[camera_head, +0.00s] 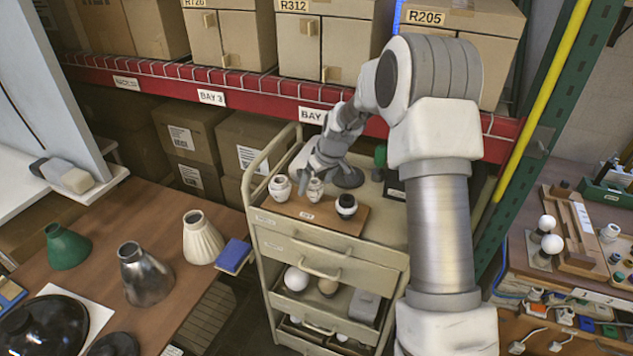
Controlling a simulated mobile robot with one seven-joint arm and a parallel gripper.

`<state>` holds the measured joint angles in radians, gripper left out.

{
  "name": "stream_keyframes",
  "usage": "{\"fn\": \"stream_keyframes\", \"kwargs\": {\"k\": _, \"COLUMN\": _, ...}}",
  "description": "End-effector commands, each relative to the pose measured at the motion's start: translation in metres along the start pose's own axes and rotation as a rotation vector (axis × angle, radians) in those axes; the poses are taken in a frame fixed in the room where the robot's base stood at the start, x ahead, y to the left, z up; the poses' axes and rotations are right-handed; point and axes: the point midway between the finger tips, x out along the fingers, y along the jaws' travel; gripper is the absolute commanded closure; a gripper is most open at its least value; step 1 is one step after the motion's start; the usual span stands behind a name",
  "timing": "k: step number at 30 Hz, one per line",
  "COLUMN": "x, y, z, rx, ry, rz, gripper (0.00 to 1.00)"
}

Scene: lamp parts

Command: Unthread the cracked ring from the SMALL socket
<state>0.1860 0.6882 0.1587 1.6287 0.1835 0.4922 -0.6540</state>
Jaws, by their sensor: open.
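A wooden board (318,215) on top of the cart carries three small sockets. The middle one looks the smallest. My gripper (309,174) is open and points down just above and behind the middle socket; I cannot tell whether it touches it. No crack can be made out on any ring at this size, and the gripper partly hides the middle socket's top.
The beige cart (282,234) has a raised rail at its left. A dark round disc (347,178) lies behind the board. A red shelf beam (250,92) runs behind. A table with lampshades (202,238) is at the left, and a bench with bulbs (547,223) at the right.

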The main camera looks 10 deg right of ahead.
Motion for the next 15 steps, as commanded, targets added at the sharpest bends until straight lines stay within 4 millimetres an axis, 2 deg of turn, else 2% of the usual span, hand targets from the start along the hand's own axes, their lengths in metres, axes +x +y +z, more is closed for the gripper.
{"fn": "stream_keyframes", "kwargs": {"k": 7, "x": 0.0004, "y": 0.0001, "z": -0.0001, "rx": 0.000, "ry": 0.000, "rz": 0.000, "gripper": 0.06}}
{"fn": "stream_keyframes", "kwargs": {"k": 15, "x": 0.0001, "y": 0.0001, "z": -0.0001, "rx": 0.000, "ry": 0.000, "rz": 0.000, "gripper": 0.55}}
